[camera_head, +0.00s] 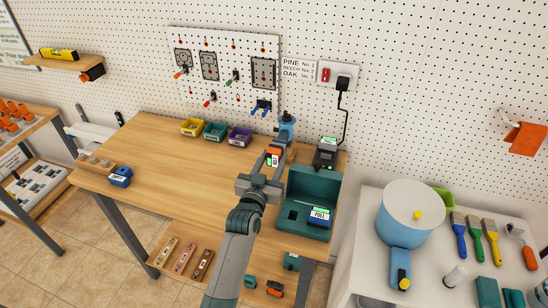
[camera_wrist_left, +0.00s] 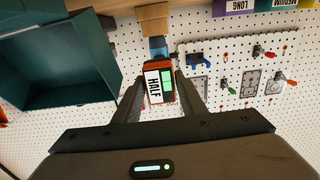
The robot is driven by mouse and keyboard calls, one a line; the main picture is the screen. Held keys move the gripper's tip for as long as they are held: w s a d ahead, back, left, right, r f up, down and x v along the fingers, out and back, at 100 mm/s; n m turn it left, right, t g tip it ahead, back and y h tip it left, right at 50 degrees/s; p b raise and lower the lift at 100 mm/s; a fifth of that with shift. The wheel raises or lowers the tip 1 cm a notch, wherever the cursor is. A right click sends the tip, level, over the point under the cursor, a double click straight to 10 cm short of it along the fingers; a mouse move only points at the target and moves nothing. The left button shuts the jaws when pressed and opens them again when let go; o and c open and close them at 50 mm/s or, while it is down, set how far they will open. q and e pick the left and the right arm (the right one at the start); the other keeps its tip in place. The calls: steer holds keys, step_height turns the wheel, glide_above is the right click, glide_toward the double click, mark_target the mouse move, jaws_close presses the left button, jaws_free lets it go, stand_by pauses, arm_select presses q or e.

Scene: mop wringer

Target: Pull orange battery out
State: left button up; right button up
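The orange battery (camera_head: 274,156) with a white label sits at the near end of a blue tool (camera_head: 287,125) on the wooden workbench. In the left wrist view the battery (camera_wrist_left: 159,84) reads "HALF" beside a green patch, and part of the blue tool (camera_wrist_left: 158,47) shows behind it. My left gripper (camera_head: 270,167) has a finger on each side of the battery, seemingly touching it; it also shows in the left wrist view (camera_wrist_left: 160,82). Whether the battery is still seated in the tool is hard to see. My right gripper is not in view.
A teal open box (camera_head: 314,184) with a blue "FULL" battery (camera_head: 320,214) stands right of my left arm. A black charger (camera_head: 326,154) is behind it. A blue battery (camera_head: 121,176) lies far left. Coloured bins (camera_head: 215,131) line the back. The bench's middle left is clear.

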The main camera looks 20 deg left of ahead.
arm_select(q)
steer(key=c, duration=0.5)
steer(key=shift+s, duration=0.2)
steer(key=shift+s+p, duration=0.5)
steer(key=shift+s, duration=0.15)
steer(key=shift+s+a+p, duration=0.1)
steer(key=shift+s+p, duration=0.85)
steer(key=shift+s, duration=1.15)
